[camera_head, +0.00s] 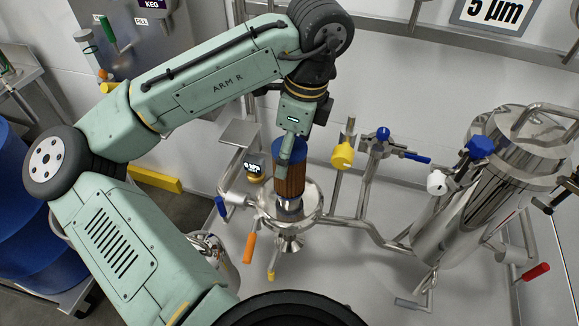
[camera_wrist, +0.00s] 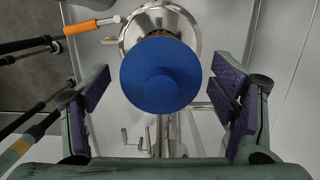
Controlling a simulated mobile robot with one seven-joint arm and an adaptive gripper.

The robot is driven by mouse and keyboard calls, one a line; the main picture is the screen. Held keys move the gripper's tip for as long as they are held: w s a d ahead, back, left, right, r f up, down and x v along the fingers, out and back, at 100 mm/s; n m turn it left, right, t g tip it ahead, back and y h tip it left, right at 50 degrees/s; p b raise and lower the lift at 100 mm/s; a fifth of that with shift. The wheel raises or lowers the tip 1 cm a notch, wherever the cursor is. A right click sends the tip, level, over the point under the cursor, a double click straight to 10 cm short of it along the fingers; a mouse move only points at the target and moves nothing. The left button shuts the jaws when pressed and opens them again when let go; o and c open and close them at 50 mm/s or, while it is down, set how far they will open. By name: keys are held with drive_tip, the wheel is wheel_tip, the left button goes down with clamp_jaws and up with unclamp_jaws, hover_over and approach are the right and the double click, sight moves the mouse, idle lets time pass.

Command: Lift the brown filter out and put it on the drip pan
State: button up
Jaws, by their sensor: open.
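The brown filter (camera_head: 290,185) has a blue cap (camera_head: 290,151) and stands upright in the round steel housing (camera_head: 304,206). Its lower end is hidden in the housing. My gripper (camera_head: 285,150) is right above and around the cap. In the wrist view the round blue cap (camera_wrist: 160,75) lies between the two open, purple-padded fingers of my gripper (camera_wrist: 162,88), with a gap on each side. I cannot tell for sure which thing is the drip pan; a flat grey plate (camera_head: 240,133) is left of the filter.
Steel pipes with a yellow-handled valve (camera_head: 342,155) and a blue-handled valve (camera_head: 384,134) are right of the filter. A large steel tank (camera_head: 478,205) stands further right. An orange handle (camera_head: 250,247) hangs below the housing. Blue barrels (camera_head: 35,235) are at far left.

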sight(291, 188)
drive_tip(key=shift+w+a+f, duration=0.1)
drive_tip(key=shift+a+f, duration=0.1)
drive_tip(key=shift+f, duration=0.65)
drive_tip(key=shift+w+a+f, duration=0.1)
drive_tip(key=shift+a+f, duration=0.05)
drive_tip(key=shift+f, duration=0.65)
drive_tip(key=c, duration=1.5)
